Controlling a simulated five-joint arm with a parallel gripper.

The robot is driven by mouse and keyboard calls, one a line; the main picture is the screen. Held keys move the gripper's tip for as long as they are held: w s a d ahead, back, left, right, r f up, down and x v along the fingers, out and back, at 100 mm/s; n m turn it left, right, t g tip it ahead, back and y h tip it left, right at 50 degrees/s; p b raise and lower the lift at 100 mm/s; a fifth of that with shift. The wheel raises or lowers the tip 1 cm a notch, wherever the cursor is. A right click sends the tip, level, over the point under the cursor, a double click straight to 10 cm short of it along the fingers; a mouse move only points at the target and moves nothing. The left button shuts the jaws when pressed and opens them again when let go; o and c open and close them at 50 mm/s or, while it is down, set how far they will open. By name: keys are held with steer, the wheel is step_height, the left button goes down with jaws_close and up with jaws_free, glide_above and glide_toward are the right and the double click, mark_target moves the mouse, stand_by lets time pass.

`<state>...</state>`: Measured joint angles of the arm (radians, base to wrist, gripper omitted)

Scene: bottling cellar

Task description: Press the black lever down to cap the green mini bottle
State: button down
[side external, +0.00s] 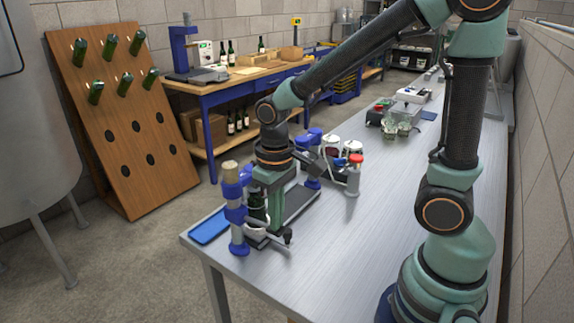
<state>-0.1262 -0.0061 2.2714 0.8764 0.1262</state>
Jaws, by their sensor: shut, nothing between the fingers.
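My gripper (273,214) points down at the front left of the metal bench, with its teal fingers low beside a small capping stand. The fingers look closed together and hold nothing. A dark green mini bottle (257,206) stands just left of them, partly covered by the gripper and the stand. A black base (265,241) with a small black knob lies under them. A dark bar (312,161) sticks out right of my wrist; I cannot tell whether it is the black lever. Whether the gripper touches the lever is hidden.
A blue post with a wooden top (231,188) stands close left of the gripper. White-lidded jars (332,145) and a red-topped bottle (355,170) stand behind right. A blue tray (208,228) lies at the left edge. The bench (375,215) is clear to the right.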

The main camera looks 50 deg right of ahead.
steer(key=shift+w+f, duration=0.15)
steer(key=shift+f, duration=0.8)
stand_by(1.3)
steer(key=shift+r, duration=0.1)
stand_by(0.3)
step_height(320, 180, up, 9)
stand_by(1.2)
steer(key=s+d+r+t, duration=0.2)
steer(key=d+r+t, duration=0.2)
steer(key=t, duration=0.1)
steer(key=shift+s+r+t, duration=0.2)
steer(key=shift+s+t, duration=0.05)
steer(key=shift+t, duration=0.05)
